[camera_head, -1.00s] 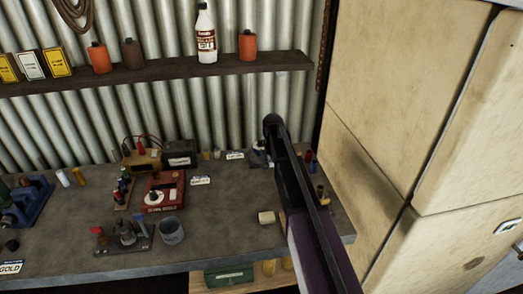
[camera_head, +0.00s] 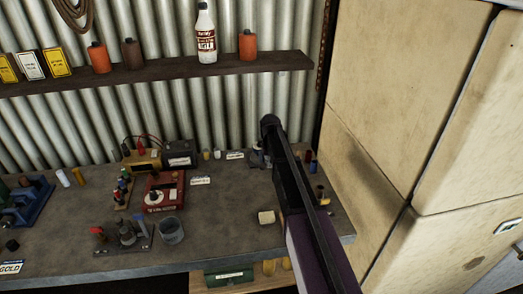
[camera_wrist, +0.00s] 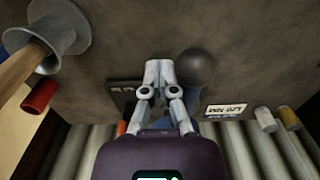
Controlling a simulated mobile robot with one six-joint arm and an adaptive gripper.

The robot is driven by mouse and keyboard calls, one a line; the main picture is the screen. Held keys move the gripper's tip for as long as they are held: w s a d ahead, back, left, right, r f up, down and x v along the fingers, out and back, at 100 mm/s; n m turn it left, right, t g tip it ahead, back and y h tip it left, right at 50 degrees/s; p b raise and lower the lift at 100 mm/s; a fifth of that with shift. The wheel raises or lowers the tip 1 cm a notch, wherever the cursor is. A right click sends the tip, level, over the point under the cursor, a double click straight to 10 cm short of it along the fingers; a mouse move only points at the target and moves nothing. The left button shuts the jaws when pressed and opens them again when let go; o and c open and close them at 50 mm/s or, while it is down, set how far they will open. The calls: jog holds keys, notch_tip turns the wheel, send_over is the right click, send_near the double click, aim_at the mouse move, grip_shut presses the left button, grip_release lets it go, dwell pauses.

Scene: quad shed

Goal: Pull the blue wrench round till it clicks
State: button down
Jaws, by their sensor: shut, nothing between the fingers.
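In the wrist view my gripper (camera_wrist: 158,68) is shut and empty, low over the bench. Just right of its fingertips is a dark round knob (camera_wrist: 195,68), with a strip of blue (camera_wrist: 189,105) showing below it, which looks like part of the blue wrench. The gripper seems beside the knob, not around it; whether they touch I cannot tell. A dark plate with lettering (camera_wrist: 124,88) lies left of the fingers. In the head view my arm hides the gripper; part of a grey fixture (camera_head: 257,157) shows left of the arm.
A white label card (camera_wrist: 226,109) and two small cylinders (camera_wrist: 265,118) are at right in the wrist view. A grey flanged cup with a wooden handle (camera_wrist: 52,30) and a red cylinder (camera_wrist: 40,95) are at left. A tall cream cabinet (camera_head: 420,110) bounds the bench's right.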

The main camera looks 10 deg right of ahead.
jog(key=shift+w+a, duration=0.1)
jog(key=shift+a, duration=1.95)
dwell(1.8)
jog(key=shift+w+a, duration=0.3)
jog(key=shift+a, duration=0.35)
jog(key=shift+w+a, duration=0.3)
jog(key=shift+a, duration=0.3)
jog(key=shift+w+a, duration=0.3)
jog(key=shift+a, duration=0.35)
dwell(2.3)
